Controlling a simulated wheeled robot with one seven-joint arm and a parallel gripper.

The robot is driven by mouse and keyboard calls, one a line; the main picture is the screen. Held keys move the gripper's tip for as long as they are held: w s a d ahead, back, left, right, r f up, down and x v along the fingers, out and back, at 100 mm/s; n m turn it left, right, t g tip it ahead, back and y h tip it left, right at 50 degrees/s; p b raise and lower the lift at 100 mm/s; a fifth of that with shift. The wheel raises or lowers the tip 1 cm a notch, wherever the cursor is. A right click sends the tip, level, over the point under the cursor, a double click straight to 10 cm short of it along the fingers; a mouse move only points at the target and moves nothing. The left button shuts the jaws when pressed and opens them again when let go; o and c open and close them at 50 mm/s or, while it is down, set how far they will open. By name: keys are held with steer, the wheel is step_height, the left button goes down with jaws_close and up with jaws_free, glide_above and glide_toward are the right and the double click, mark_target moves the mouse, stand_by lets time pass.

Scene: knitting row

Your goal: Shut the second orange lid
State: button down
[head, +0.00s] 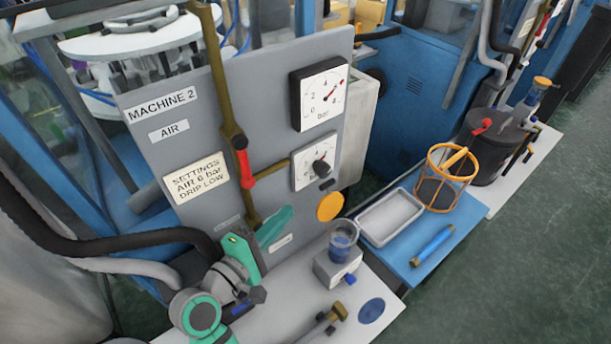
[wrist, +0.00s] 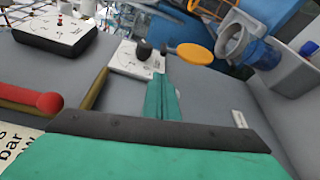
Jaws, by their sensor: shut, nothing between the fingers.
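An orange round lid (head: 330,206) is at the lower right of the grey MACHINE 2 panel (head: 240,110), just below the lower dial (head: 318,160). A small dark piece lies between lid and dial. In the wrist view the lid (wrist: 195,54) is right of the black knob. I cannot tell what is behind it or how it is hinged. My gripper (head: 284,214) is in front of the panel, left of the lid and apart from it. Its teal fingers (wrist: 162,80) are shut and empty, pointing towards the dial and lid area.
A red-handled valve (head: 243,165) on a brass pipe stands left of my fingers. A white tray (head: 390,217) and an orange wire basket (head: 447,178) stand to the right.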

mark_target(329, 201)
steer(key=x, duration=1)
steer(key=shift+w, duration=0.1)
